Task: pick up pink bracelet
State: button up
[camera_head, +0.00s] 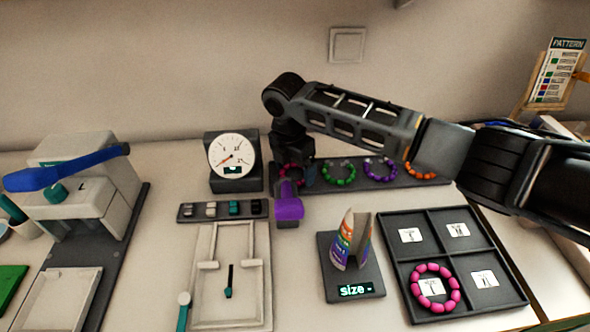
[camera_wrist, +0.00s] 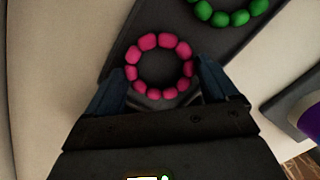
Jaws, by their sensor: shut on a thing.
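The pink bracelet (camera_wrist: 148,42), a ring of glossy pink beads, lies between the two fingers of my gripper (camera_wrist: 160,72) in the wrist view. The fingers press on its left and right sides, and it is over the dark rack at the back. In the head view my gripper (camera_head: 291,180) reaches down at the rack's left end and hides most of that bracelet (camera_head: 290,168). I cannot tell whether the bracelet is clear of the rack. A second pink bracelet (camera_head: 418,270) lies in the front left compartment of the dark four-part tray (camera_head: 385,243).
Green (camera_head: 338,183), purple (camera_head: 380,177) and orange (camera_head: 421,176) bracelets sit on the rack to the right. A rainbow cone (camera_head: 352,243) stands in front. A dial gauge (camera_head: 233,158) stands left of my gripper. A purple piece (camera_head: 288,208) is just below it.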

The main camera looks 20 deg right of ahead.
jog(key=shift+r, duration=0.6)
notch_tip(320, 180, up, 3)
jog(key=shift+w+b, duration=0.1)
jog(key=shift+b, duration=0.2)
jog(key=s+d+r, duration=0.1)
jog(key=d+r, duration=0.2)
jog(key=d, duration=0.2)
jog(key=s+d+r+b, duration=0.1)
jog(key=s+d+r, duration=0.1)
jog(key=d, duration=0.4)
jog(key=shift+d+r, duration=0.15)
jog(key=shift+r, duration=0.7)
